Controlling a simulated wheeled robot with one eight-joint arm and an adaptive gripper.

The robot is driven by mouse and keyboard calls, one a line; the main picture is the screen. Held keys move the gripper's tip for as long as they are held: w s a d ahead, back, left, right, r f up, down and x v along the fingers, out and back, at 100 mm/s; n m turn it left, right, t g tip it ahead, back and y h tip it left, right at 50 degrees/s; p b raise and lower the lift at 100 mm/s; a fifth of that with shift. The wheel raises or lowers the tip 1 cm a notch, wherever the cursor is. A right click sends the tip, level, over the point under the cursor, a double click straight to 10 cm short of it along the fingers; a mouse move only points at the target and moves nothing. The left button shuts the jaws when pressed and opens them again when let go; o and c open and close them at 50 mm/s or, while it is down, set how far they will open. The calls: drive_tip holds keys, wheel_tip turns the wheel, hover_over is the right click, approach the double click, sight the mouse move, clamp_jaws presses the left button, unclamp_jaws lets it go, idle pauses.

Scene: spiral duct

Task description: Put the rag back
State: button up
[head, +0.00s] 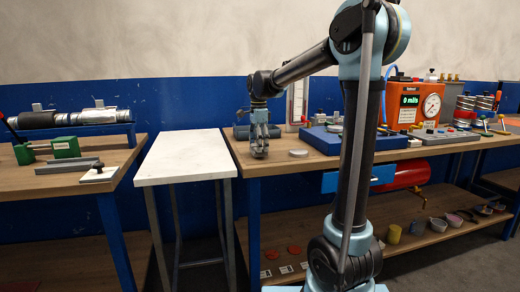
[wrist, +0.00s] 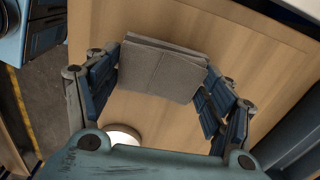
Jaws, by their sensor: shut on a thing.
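The rag (wrist: 160,70) is a grey-beige folded cloth in the wrist view, between the two fingers of my gripper (head: 259,150). My gripper is shut on it, with one finger against each side edge. It is over the left end of the middle wooden bench (head: 330,164), fingers pointing down. In the head view I cannot make out the rag apart from the fingers. I cannot tell whether the rag touches the bench top.
A pale round disc (head: 298,153) lies on the bench near my gripper. A blue case (head: 325,138) stands to the right and a dark roll-like object (head: 242,132) behind. A white-topped stand (head: 185,155) is clear. The lower shelf (head: 420,238) holds several small items.

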drive_tip(key=shift+f, duration=0.55)
drive_tip(key=shift+f, duration=0.1)
drive_tip(key=o, duration=1)
drive_tip(key=shift+o, duration=0.2)
wheel_tip(320, 180, up, 12)
drive_tip(key=s+d+f+n+t, duration=0.1)
drive_tip(key=s+d+f+n, duration=0.75)
drive_tip(key=s+d, duration=0.6)
drive_tip(key=s+d+f+n, duration=0.3)
drive_tip(key=s+f, duration=0.5)
drive_tip(key=f, duration=0.2)
drive_tip(key=s+d+f+n+t, duration=0.1)
drive_tip(key=s+d+f+n, duration=0.2)
drive_tip(key=s+f, duration=0.6)
wheel_tip(320, 180, down, 2)
drive_tip(key=shift+d+f, duration=0.25)
drive_tip(key=shift+d, duration=0.4)
